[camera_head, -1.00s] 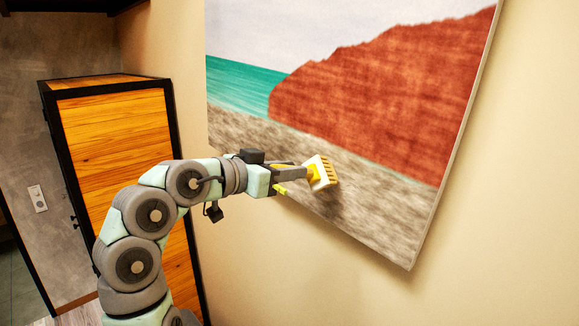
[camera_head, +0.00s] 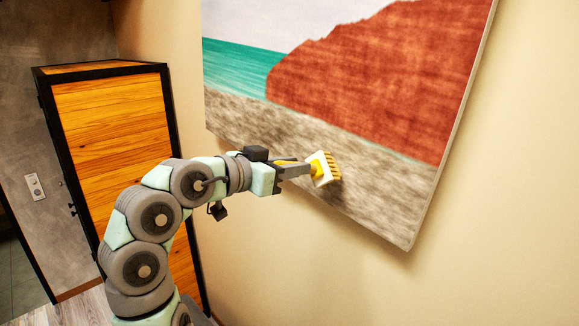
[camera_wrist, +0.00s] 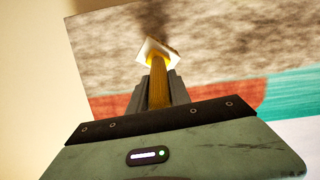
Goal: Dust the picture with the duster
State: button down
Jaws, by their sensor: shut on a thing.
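The picture (camera_head: 375,85) hangs on the wall and shows a red cliff, teal sea and a grey-brown shore. My gripper (camera_head: 298,170) is shut on the duster (camera_head: 325,170), which has a yellow handle and a pale head with yellowish bristles. The duster's head is over the lower, grey-brown part of the picture. Whether the bristles touch the surface I cannot tell. In the wrist view, the duster's yellow handle (camera_wrist: 158,85) lies between the grey fingers, and its pale head is in front of the picture (camera_wrist: 225,50).
A wooden cabinet (camera_head: 110,120) with a black frame stands at left, behind my arm. A wall plate (camera_head: 35,187) is on the grey wall at far left. The beige wall (camera_head: 500,230) right of and below the picture is bare.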

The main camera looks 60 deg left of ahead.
jog(key=shift+w+d+r+p, duration=0.15)
jog(key=shift+r+p, duration=0.2)
jog(key=shift+r, duration=0.8)
jog(key=shift+s+d+r+p, duration=0.1)
jog(key=shift+r+p, duration=0.25)
jog(key=shift+r, duration=0.85)
jog(key=shift+w+d+r+p, duration=0.15)
jog(key=shift+r+p, duration=0.2)
jog(key=shift+r, duration=0.8)
jog(key=shift+d+f+b, duration=0.6)
jog(key=shift+f+b, duration=1.35)
jog(key=shift+f, duration=1.9)
jog(key=shift+w+d+r+p, duration=0.8)
jog(key=shift+d+r, duration=1.65)
jog(key=shift+r, duration=1)
notch_tip(320, 180, down, 7)
jog(key=a+b, duration=0.1)
jog(key=b, duration=0.2)
jog(key=shift+f, duration=0.2)
jog(key=shift+s, duration=0.2)
